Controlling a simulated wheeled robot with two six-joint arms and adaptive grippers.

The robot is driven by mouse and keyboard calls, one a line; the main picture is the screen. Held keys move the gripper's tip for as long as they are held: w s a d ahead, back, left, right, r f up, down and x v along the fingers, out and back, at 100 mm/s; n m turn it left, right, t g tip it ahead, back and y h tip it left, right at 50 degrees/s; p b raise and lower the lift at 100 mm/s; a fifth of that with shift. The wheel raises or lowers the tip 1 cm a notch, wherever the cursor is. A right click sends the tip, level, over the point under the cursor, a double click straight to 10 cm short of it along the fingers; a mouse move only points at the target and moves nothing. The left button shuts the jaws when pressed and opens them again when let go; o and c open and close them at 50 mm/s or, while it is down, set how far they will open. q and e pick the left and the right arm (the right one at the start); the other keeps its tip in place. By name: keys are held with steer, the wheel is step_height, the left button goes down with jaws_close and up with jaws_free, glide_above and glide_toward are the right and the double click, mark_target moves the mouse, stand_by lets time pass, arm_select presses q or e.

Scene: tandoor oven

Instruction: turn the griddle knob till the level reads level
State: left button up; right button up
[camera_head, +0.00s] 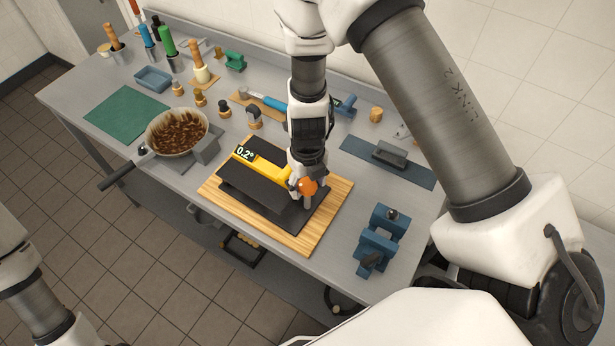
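A dark griddle plate (248,203) lies on a wooden board (318,228) near the front edge of the bench. A yellow level (264,170) rests on the griddle, and its display (245,154) reads 0.2°. The orange griddle knob (307,186) is at the right end of the griddle. My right gripper (302,190) points down at it from above, with its fingers closed about the knob and partly hiding it. Of my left arm, only a link shows at the lower left; its gripper is out of view.
A pan with brown contents (178,132) stands to the left, its handle jutting past the bench edge. A blue vise (381,240) stands at the right. A dark mat with a grey block (390,154) lies behind it. Bottles and tools line the back left.

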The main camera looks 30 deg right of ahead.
mark_target(308, 185)
steer(key=shift+a, duration=0.1)
steer(key=shift+s+r, duration=0.1)
steer(key=shift+r, duration=0.2)
step_height(308, 185, up, 7)
steer(key=shift+f, duration=0.15)
steer(key=shift+f, duration=0.1)
stand_by(0.4)
